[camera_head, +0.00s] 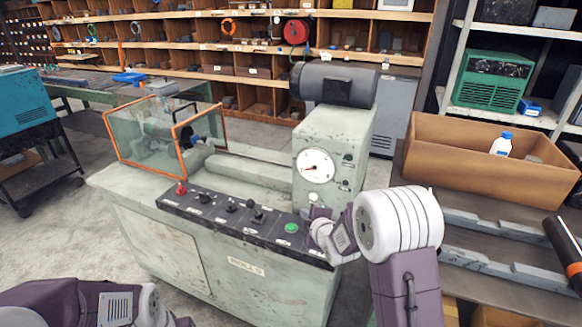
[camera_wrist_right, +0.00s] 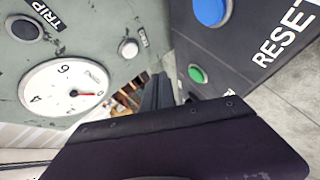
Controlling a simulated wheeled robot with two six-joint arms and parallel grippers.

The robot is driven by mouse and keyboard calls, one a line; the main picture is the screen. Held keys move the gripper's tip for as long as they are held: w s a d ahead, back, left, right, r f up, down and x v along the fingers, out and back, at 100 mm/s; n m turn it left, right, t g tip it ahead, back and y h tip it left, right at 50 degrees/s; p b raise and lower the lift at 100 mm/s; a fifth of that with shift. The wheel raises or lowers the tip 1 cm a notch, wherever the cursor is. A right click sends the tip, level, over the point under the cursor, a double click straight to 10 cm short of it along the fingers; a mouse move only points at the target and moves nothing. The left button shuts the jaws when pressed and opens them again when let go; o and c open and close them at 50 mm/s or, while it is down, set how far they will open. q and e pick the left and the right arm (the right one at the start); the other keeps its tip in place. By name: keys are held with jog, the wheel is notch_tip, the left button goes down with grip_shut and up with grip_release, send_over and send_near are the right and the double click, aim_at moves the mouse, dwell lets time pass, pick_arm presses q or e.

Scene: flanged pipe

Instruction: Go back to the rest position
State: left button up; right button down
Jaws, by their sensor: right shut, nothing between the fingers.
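My right arm reaches in from the lower right of the head view. Its gripper (camera_head: 318,212) is by the right end of the machine's black control panel (camera_head: 225,212), just below the dial gauge (camera_head: 316,167). In the right wrist view the dark fingers (camera_wrist_right: 157,92) are together with nothing between them. They point into the gap between the gauge face (camera_wrist_right: 62,92) and the panel with a green button (camera_wrist_right: 197,73) and a blue button (camera_wrist_right: 210,11). I cannot tell whether they touch anything. Part of my left arm shows at the lower left of the head view; its gripper is out of view.
The grey-green machine (camera_head: 230,262) fills the middle, with an orange-framed clear guard (camera_head: 150,150) on its left. A cardboard box (camera_head: 455,150) holding a white bottle (camera_head: 502,144) stands on the right bench. Open floor lies left of the machine.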

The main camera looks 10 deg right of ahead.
notch_tip(320, 180, up, 13)
jog(key=s+p, duration=0.2)
jog(key=p, duration=0.5)
jog(key=s+f+m+g, duration=0.3)
jog(key=s+m+g, duration=0.1)
jog(key=s, duration=0.5)
jog(key=s+f+m+g+p, duration=0.1)
jog(key=s+f+m+g, duration=0.2)
jog(key=s+m, duration=0.3)
jog(key=s+f+m+g+h+p, duration=0.1)
jog(key=s+f+m+g, duration=0.3)
jog(key=s, duration=0.9)
jog(key=shift+s+d+m+g, duration=0.2)
jog(key=shift+d+m+g, duration=0.2)
jog(key=shift+m, duration=0.5)
jog(key=shift+f, duration=0.1)
